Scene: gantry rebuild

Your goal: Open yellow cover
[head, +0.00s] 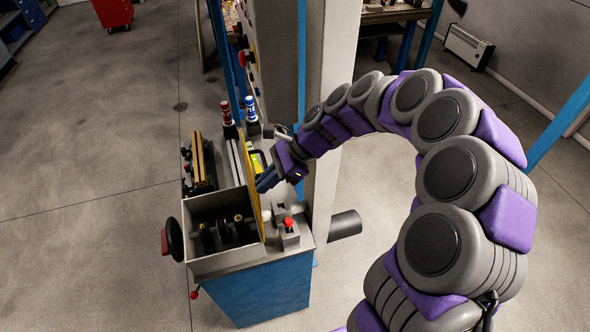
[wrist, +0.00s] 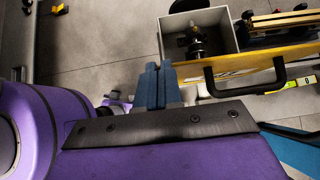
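The yellow cover (head: 251,205) stands upright along the right side of an open grey box (head: 222,232); the box's inside shows dark parts. In the wrist view the yellow cover (wrist: 240,66) runs along the box wall (wrist: 165,40), with a black handle (wrist: 245,82) on its near face. My gripper (head: 266,183) is beside the cover on its right side in the head view. In the wrist view my gripper's blue fingers (wrist: 158,68) are close together with nothing visible between them, left of the handle. Whether the fingertips touch the cover cannot be told.
A red-knobbed lever (head: 289,225) stands right of the cover on the blue-sided bench (head: 262,290). Red and blue topped posts (head: 226,112) stand behind. A grey column (head: 332,110) rises close to my arm.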

